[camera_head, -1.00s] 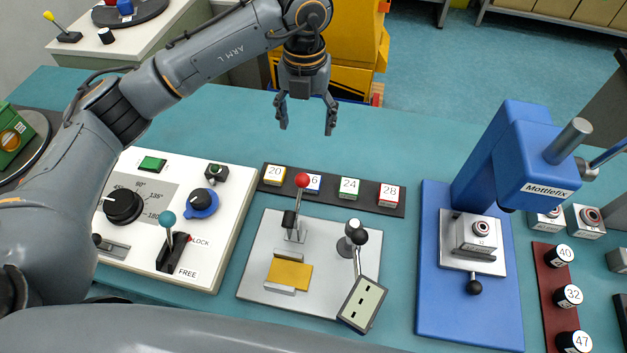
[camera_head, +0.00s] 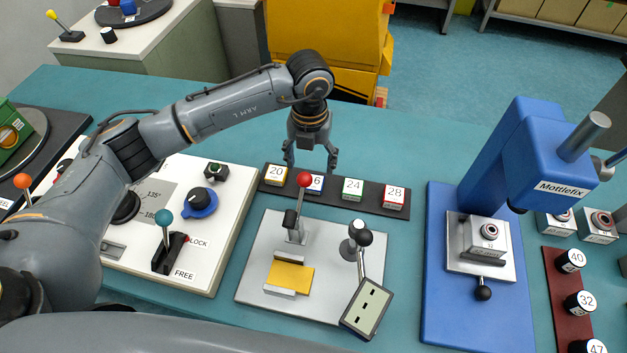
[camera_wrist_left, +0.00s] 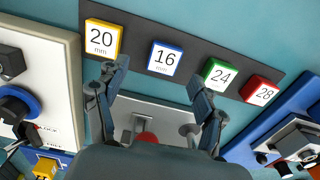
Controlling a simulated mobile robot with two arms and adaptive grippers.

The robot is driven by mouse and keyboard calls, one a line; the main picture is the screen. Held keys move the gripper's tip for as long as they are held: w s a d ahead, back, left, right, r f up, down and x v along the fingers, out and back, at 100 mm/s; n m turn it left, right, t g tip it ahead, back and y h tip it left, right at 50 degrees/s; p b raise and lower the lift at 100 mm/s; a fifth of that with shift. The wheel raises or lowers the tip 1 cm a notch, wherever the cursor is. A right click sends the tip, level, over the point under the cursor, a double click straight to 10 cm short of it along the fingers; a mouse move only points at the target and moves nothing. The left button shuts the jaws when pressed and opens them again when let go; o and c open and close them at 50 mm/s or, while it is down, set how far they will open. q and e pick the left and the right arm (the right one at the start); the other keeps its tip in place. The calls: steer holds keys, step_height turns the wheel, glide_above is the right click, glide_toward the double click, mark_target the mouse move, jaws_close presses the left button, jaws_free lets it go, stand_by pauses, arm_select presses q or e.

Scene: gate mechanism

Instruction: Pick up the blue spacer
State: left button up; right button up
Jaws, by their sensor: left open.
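The blue spacer (camera_wrist_left: 164,58) is a small block with blue sides and a white top marked 16 mm. It sits on a dark strip between the yellow 20 block (camera_wrist_left: 102,38) and the green 24 block (camera_wrist_left: 218,75). In the head view the blue spacer (camera_head: 315,184) is partly hidden behind a red lever knob (camera_head: 304,179) and my gripper. My left gripper (camera_head: 310,165) is open and empty, pointing down above the strip. In the left wrist view its fingers (camera_wrist_left: 158,92) are spread wide, with the blue spacer ahead of the gap between them. My right gripper is not in view.
The red 28 block (camera_head: 394,197) ends the dark strip (camera_head: 373,203). In front stands a grey plate (camera_head: 250,275) with the upright red-knobbed lever and a clamp. A white control panel (camera_head: 228,225) is at left, a blue press (camera_head: 437,300) at right.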

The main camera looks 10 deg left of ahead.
mark_target(313, 175)
arm_select(q)
steer(key=shift+d+f, duration=0.15)
steer(key=shift+f, duration=0.15)
steer(key=f, duration=0.1)
steer(key=f+p, duration=0.2)
steer(key=shift+s+d+f, duration=0.2)
steer(key=shift+d+f, duration=0.05)
steer(key=shift+f, duration=0.6)
steer(key=c, duration=1.3)
